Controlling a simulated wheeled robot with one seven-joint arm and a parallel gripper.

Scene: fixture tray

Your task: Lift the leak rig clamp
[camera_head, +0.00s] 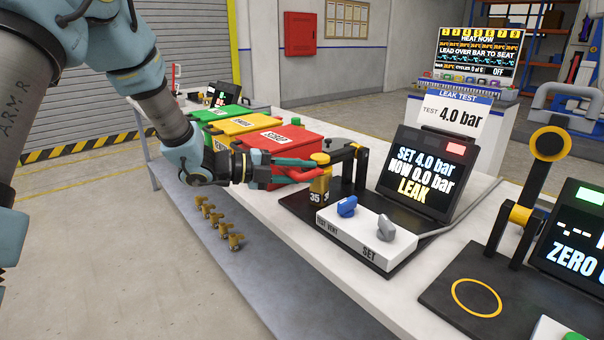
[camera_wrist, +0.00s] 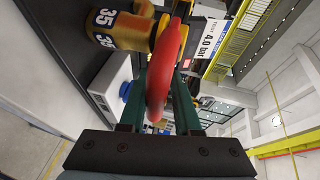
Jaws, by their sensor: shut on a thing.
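The leak rig clamp has a black post and arm (camera_head: 345,152) on a dark base plate, with a red handle (camera_head: 299,174) reaching left. My gripper (camera_head: 304,168) is shut on the red handle. In the wrist view, the handle (camera_wrist: 165,75) runs between the two teal fingers. A brass part marked 35 (camera_head: 319,190) stands upright under the clamp's end; it also shows in the wrist view (camera_wrist: 120,38). The clamp's exact contact with the brass part is partly hidden. The rig's screen (camera_head: 422,172) reads SET 4.0 bar, NOW 0.0 bar, LEAK.
A white control box (camera_head: 365,240) with blue and grey knobs stands in front. Red (camera_head: 290,145), yellow and green bins stand behind my gripper. Several brass parts (camera_head: 217,220) sit on the lower shelf. Another black stand (camera_head: 520,215) is at the right.

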